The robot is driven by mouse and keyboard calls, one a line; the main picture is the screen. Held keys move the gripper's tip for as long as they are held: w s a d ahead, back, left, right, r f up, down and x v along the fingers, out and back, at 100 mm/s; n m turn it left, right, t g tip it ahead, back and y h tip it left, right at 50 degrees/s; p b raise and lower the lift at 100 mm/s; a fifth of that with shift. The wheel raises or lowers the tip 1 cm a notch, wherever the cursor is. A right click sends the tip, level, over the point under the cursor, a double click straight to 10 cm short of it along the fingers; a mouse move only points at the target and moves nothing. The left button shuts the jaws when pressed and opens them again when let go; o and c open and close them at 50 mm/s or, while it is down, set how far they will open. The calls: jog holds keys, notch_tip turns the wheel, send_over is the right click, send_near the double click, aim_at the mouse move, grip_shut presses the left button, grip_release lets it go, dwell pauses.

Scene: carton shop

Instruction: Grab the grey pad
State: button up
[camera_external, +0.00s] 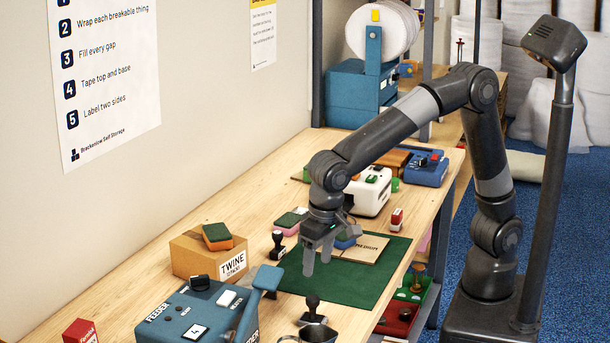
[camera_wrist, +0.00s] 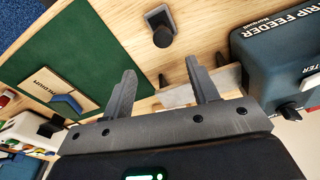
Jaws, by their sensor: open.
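My gripper (camera_external: 318,260) is open above the left edge of the green mat (camera_external: 372,288). In the wrist view my gripper (camera_wrist: 160,76) has its two fingers apart, with wood tabletop between their tips. A pale grey flat piece (camera_wrist: 178,97) shows between and behind the fingers, beside the strip feeder (camera_wrist: 275,62). I cannot tell whether it is the grey pad or part of the feeder. No other grey pad can be made out in the outside view.
A dark stamp (camera_external: 313,312) stands near the feeder (camera_external: 195,318). Another stamp (camera_external: 278,244) and a twine carton (camera_external: 190,256) with a green-and-orange sponge (camera_external: 217,237) stand left. A cardboard piece (camera_external: 372,248) lies on the mat. The mat's near part is clear.

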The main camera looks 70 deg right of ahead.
aim_at(313, 297)
jog(key=shift+s+a+f, duration=0.1)
jog(key=shift+a+f, duration=0.25)
jog(key=shift+a, duration=0.05)
jog(key=f, duration=0.7)
jog(key=w+f, duration=0.1)
jog(key=f, duration=0.2)
jog(key=shift+d+f, duration=0.15)
jog(key=shift+f, duration=0.1)
jog(key=shift+c, duration=0.5)
jog(key=c, duration=0.9)
jog(key=shift+c, duration=0.2)
jog(key=shift+r, duration=0.15)
